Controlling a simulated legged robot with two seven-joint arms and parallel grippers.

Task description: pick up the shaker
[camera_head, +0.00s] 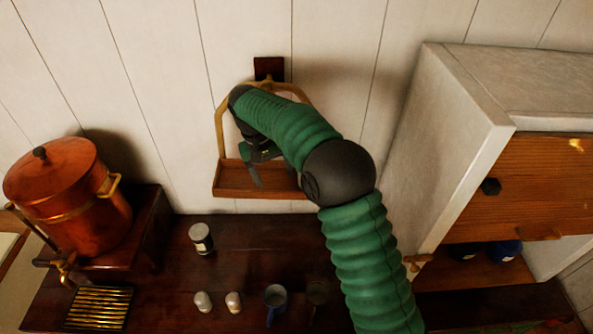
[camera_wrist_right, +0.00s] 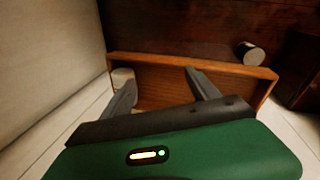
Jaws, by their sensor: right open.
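My right gripper (camera_head: 257,172) is open at the small hanging wooden shelf (camera_head: 232,194) on the wall. In the right wrist view, its two spread fingers (camera_wrist_right: 160,80) reach over the shelf tray (camera_wrist_right: 190,61). A pale, rounded object (camera_wrist_right: 122,76), possibly the shaker, is in the tray's left corner, close by the left finger and partly hidden by it. It is not between the fingers, and my arm hides that spot in the head view. Two small pale shaker-like pieces (camera_head: 203,302) (camera_head: 234,302) stand on the dark counter. My left gripper is out of view.
A jar (camera_head: 201,238) stands on the counter (camera_head: 260,245); it also shows in the wrist view (camera_wrist_right: 250,53). A blue-grey mug (camera_head: 275,297) is near the front. A copper pot (camera_head: 64,185) is at left. A cabinet (camera_head: 470,140) bounds the right side.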

